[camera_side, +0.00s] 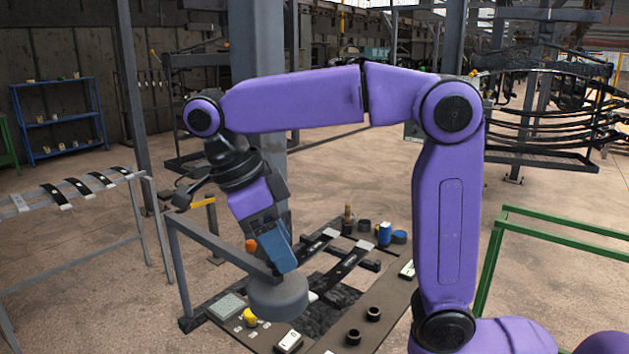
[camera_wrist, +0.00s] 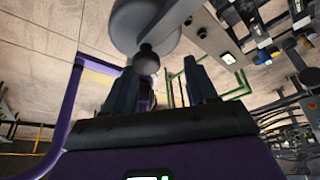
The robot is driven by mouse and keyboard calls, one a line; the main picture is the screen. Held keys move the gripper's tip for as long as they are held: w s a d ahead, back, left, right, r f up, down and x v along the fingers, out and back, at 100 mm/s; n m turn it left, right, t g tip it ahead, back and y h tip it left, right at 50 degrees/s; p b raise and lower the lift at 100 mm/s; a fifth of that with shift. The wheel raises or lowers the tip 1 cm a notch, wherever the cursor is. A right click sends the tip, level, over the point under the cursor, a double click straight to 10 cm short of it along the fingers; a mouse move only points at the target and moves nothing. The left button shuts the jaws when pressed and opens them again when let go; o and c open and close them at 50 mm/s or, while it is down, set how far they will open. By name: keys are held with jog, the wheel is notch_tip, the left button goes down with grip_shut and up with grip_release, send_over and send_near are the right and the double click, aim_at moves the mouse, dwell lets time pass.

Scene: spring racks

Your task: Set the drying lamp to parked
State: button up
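The drying lamp shows as a round grey head (camera_side: 278,300) on the end of a grey bar (camera_side: 222,246), which runs from an upright post at the left of the bench. The head hangs over the bench's left part. My gripper (camera_side: 281,268) is tilted downward just above the head. In the wrist view the lamp head (camera_wrist: 165,28) is at the top, with a dark round knob (camera_wrist: 146,60) below it. My gripper (camera_wrist: 162,75) has its fingers apart there; the knob appears nearer the left finger. I cannot tell whether they touch. No parked mark is readable.
The bench (camera_side: 385,318) holds dark spring strips (camera_side: 342,270), a yellow knob (camera_side: 249,317), a white switch box (camera_side: 288,341), black rings (camera_side: 353,337) and a blue mug (camera_side: 384,233). A spring rack (camera_side: 75,190) stands left; a green rail (camera_side: 560,226) stands right.

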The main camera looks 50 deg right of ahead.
jog(key=w+d+n+t, duration=0.1)
jog(key=w+d+n, duration=0.3)
jog(key=d, duration=0.7)
jog(key=w+d+n+t, duration=0.2)
jog(key=w+d+n, duration=0.3)
jog(key=d, duration=0.6)
jog(key=shift+w+n+t+h, duration=0.3)
jog(key=shift+w+h, duration=0.1)
jog(key=shift+w, duration=0.35)
jog(key=shift+r, duration=0.1)
jog(key=shift+c, duration=0.4)
notch_tip(320, 180, up, 5)
jog(key=s+a+t+h, duration=0.2)
jog(key=s+a+h, duration=0.1)
jog(key=a+h, duration=1.25)
notch_tip(320, 180, down, 7)
jog(key=a+y, duration=0.2)
jog(key=w+d, duration=0.2)
jog(key=d, duration=1.5)
jog(key=shift+w, duration=0.4)
